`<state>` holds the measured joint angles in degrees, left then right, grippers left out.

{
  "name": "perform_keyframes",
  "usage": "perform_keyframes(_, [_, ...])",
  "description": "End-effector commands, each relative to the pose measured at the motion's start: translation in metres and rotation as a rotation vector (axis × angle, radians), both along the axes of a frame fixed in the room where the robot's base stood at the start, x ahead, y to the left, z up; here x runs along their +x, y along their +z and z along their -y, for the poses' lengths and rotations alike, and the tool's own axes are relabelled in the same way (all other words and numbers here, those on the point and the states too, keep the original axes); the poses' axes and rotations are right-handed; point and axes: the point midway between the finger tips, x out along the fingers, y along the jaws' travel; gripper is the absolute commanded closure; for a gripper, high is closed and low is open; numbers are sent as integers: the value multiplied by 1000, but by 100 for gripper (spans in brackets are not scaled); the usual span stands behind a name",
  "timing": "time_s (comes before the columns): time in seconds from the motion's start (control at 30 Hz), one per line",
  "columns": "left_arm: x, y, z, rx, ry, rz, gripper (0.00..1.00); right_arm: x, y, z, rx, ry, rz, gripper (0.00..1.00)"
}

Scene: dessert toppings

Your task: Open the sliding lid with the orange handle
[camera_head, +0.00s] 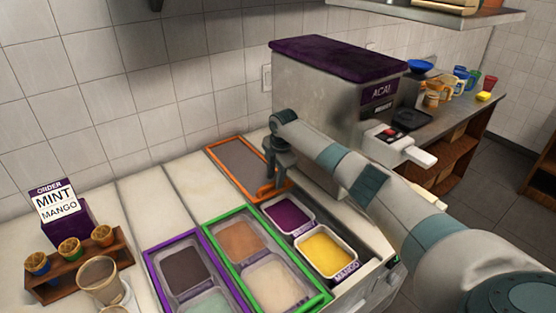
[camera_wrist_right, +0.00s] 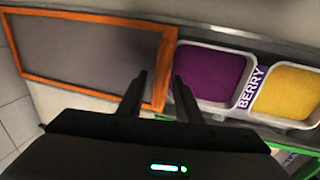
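The sliding lid (camera_head: 238,160) is a dark panel in an orange frame. It lies at the back of its bay, and the purple and yellow tubs in front are uncovered. Its orange handle (camera_head: 266,191) is at the front end, beneath my right gripper (camera_head: 279,172). In the right wrist view, the lid (camera_wrist_right: 85,50) fills the upper left. The two dark fingers of my right gripper (camera_wrist_right: 160,82) are apart, one on each side of the lid's orange end bar. I cannot tell whether they touch it. My left gripper is not in view.
The purple berry tub (camera_head: 286,213) and yellow mango tub (camera_head: 327,252) sit in front of the lid. A green-framed lid (camera_head: 219,255) and a purple-framed lid (camera_head: 156,274) lie to the left. The acai machine (camera_head: 320,97) stands behind my right arm.

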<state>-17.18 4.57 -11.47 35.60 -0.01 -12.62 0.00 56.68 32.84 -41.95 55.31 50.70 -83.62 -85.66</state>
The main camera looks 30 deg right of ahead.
Motion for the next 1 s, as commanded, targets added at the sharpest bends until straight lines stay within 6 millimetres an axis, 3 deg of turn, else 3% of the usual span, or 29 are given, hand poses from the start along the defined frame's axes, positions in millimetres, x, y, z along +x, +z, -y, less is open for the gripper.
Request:
perform_keyframes(0.27, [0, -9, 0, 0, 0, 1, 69, -5, 29, 1, -1, 1, 4, 68])
perform_keyframes(0.8, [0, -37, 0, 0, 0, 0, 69, -26, 132, 2, -1, 0, 3, 68])
perform_keyframes(1.0, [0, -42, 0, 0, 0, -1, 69, -31, 157, 3, -1, -1, 1, 68])
